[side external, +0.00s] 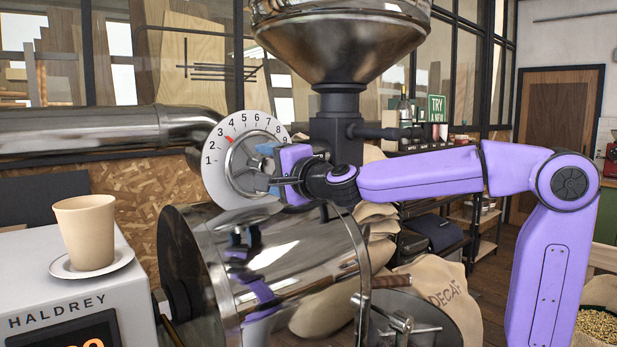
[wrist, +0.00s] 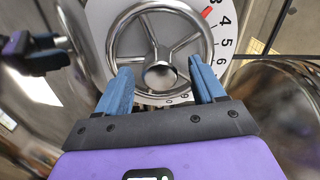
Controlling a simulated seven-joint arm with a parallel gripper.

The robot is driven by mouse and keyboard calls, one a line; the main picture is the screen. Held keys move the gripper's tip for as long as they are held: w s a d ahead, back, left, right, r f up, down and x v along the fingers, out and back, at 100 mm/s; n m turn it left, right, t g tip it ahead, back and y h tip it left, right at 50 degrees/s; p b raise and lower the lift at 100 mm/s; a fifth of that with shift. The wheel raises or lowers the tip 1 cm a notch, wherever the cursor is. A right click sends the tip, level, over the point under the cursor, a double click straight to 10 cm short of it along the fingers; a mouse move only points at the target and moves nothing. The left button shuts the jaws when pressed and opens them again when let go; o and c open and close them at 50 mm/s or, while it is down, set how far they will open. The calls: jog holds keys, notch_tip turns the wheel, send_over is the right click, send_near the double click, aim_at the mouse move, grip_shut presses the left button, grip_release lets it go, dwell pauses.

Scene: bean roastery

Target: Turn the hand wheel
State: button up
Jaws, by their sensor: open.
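The hand wheel (side external: 238,167) is a metal spoked wheel in front of a white numbered dial (side external: 217,139) on the roaster. In the wrist view the hand wheel (wrist: 188,41) fills the upper middle, with its round hub between my fingers in the picture. A red mark (wrist: 207,13) sits on the dial by the 3, and it also shows in the side view (side external: 229,140). My gripper (side external: 267,168) is at the right side of the wheel. In the wrist view my gripper (wrist: 160,83) has its blue fingers spread over the wheel's lower part. I cannot tell whether they touch it.
The roaster's shiny drum (side external: 290,255) lies below the wheel, and its metal hopper (side external: 340,35) stands above. A steel pipe (side external: 80,133) runs off left. A beige cup (side external: 86,232) on a saucer (side external: 60,268) stands on the white machine (side external: 60,310) at front left.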

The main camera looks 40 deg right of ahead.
jog(key=s, duration=1.4)
jog(key=shift+s, duration=0.4)
dwell(0.6)
notch_tip(320, 180, down, 14)
jog(key=w+d+m+g, duration=0.1)
jog(key=m+g, duration=0.2)
jog(key=m, duration=0.6)
jog(key=d+m+g, duration=0.2)
jog(key=m+g, duration=0.1)
jog(key=m, duration=0.6)
jog(key=s+d+f+m+g, duration=0.2)
jog(key=s+f+m+g, duration=0.3)
jog(key=s+f+m, duration=0.5)
jog(key=s+d+f+m+g, duration=0.2)
jog(key=s+f+m+g, duration=0.1)
jog(key=s+m, duration=0.4)
jog(key=s+d+f+m+g, duration=0.2)
jog(key=s+f+m+g, duration=0.1)
jog(key=s+m, duration=0.5)
jog(key=shift+s+d+f+g, duration=0.4)
jog(key=shift+s, duration=0.6)
